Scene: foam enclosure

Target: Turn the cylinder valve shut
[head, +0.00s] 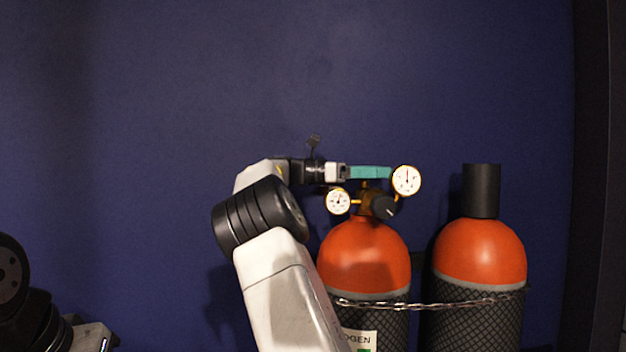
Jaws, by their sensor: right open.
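The orange-topped cylinder (362,258) stands upright at right of centre in the head view. A brass valve body and regulator (366,202) sit on its neck. A teal piece (370,172), seemingly the valve handwheel seen edge-on, lies level above a short brass stem. My right gripper (345,172) reaches in from the left at the teal piece's height. My left gripper is not in view.
A dial gauge (338,202) sits close below my right gripper, and another gauge (407,180) is to the right of the teal piece. A second orange cylinder (480,252) with a black cap stands to the right. A chain (430,304) crosses both cylinders. A blue wall is behind.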

